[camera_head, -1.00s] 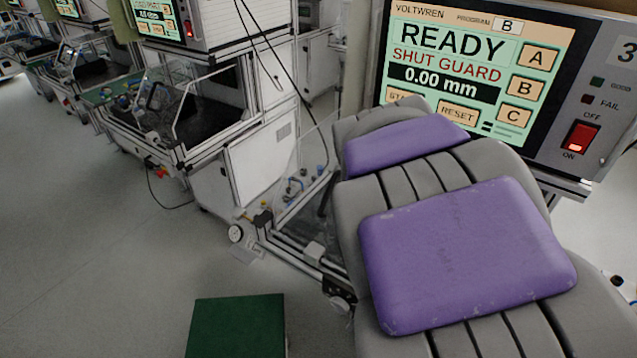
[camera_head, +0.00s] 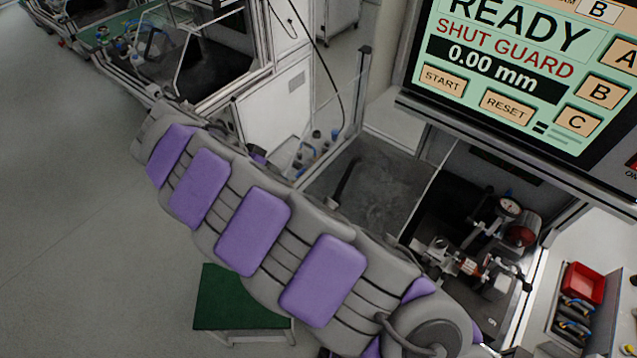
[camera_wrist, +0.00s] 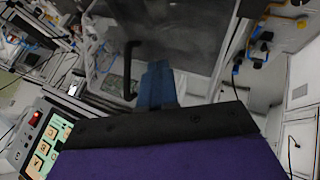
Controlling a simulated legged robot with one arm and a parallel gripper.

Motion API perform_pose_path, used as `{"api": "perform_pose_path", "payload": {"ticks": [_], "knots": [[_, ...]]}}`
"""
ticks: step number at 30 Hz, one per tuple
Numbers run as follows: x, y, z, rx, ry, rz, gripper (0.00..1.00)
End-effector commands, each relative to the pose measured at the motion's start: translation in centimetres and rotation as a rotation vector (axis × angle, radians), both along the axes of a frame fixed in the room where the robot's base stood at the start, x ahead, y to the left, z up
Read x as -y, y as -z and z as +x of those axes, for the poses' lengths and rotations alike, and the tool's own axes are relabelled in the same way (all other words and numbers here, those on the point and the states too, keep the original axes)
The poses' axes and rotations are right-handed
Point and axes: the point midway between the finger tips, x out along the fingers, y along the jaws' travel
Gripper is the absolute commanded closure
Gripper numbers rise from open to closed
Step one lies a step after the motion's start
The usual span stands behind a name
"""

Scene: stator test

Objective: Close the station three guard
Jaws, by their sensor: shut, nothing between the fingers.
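The station three guard (camera_head: 385,165) is a see-through grey panel standing open, left of the uncovered test bay. Its black bar handle (camera_head: 344,182) shows on the panel; the wrist view shows the guard (camera_wrist: 190,35) and the upright handle (camera_wrist: 129,68) too. My gripper (camera_wrist: 157,70) has blue fingers, shut and empty, just right of the handle in the wrist view and apart from it in the picture. The depth gap cannot be told. In the head view my arm hides the panel's lower part, and my fingers cannot be made out. The screen (camera_head: 510,65) reads READY, SHUT GUARD, 0.00 mm.
The bay holds a metal fixture with a dial gauge (camera_head: 510,207). A green-topped stool (camera_head: 225,305) is on the floor below my arm. Another station (camera_head: 205,50) stands at the back left. The left floor is clear.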

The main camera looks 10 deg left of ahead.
Motion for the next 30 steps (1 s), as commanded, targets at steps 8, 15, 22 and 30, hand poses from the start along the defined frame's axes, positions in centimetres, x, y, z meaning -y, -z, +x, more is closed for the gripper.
{"api": "perform_pose_path", "payload": {"ticks": [8, 15, 22, 30], "knots": [[0.9, 1.7, 0.6, 0.003, -0.002, 0.003, 1.00], [3.0, 5.3, 1.8, -0.001, 0.000, -0.004, 1.00], [5.5, 7.9, 2.9, 0.002, -0.003, -0.001, 1.00], [8.2, 7.3, 2.4, 0.003, -0.002, 0.001, 1.00]]}}
